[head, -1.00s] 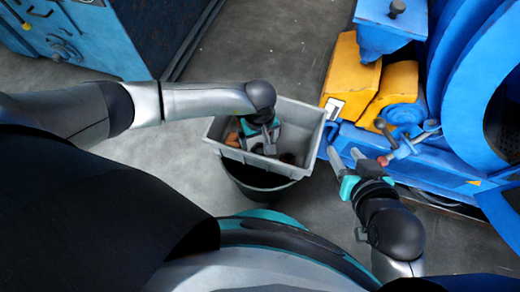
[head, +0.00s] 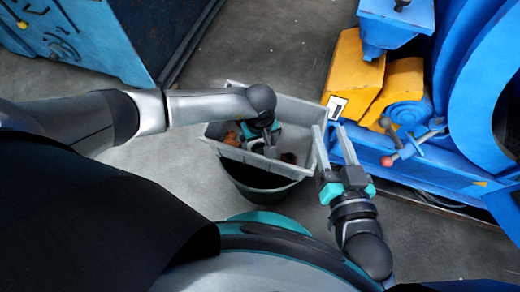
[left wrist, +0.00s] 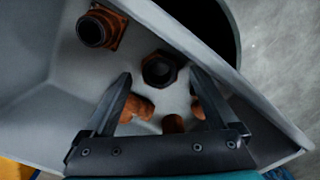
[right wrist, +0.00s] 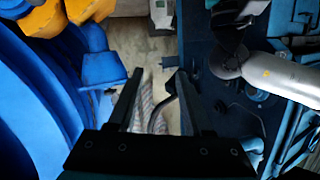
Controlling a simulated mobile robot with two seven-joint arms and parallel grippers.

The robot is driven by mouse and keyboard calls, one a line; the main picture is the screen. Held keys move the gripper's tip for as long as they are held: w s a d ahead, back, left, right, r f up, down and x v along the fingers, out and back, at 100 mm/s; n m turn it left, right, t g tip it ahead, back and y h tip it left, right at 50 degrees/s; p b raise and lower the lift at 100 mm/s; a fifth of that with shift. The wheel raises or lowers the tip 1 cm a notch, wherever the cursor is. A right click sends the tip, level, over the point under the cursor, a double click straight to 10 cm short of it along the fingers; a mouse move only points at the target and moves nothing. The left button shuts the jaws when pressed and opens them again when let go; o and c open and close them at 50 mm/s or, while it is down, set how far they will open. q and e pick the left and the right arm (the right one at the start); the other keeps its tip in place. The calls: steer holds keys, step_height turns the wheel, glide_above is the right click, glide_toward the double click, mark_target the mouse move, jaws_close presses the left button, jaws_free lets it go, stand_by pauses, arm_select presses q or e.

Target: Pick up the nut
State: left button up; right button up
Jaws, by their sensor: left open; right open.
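A dark brown hexagonal nut (left wrist: 160,70) with a round hole lies in the grey bin (head: 304,110), seen in the left wrist view. My left gripper (left wrist: 160,76) is open, its two fingers on either side of the nut in that view. Whether they touch it, and how high they are above it, I cannot tell. In the head view my left gripper (head: 262,146) reaches down into the bin, and its wrist hides part of the contents. My right gripper (head: 329,128) is open and empty beside the bin's right edge.
A rusty square-flanged fitting (left wrist: 98,30) and several orange-brown pieces (left wrist: 140,106) lie near the nut. The bin sits over a black bucket (head: 256,184). A blue machine (head: 440,165) with yellow blocks (head: 355,75) and a red-knobbed lever (head: 388,161) stands on the right.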

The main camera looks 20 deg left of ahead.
arm_select(q)
steer(key=shift+f+b, duration=0.35)
steer(key=shift+f, duration=0.4)
arm_select(e)
steer(key=shift+s+a+r+t, duration=0.35)
steer(key=shift+s+r+t, duration=0.15)
steer(key=shift+t, duration=0.4)
arm_select(q)
steer(key=shift+c, duration=0.2)
jaws_close()
arm_select(e)
steer(key=shift+w, duration=0.1)
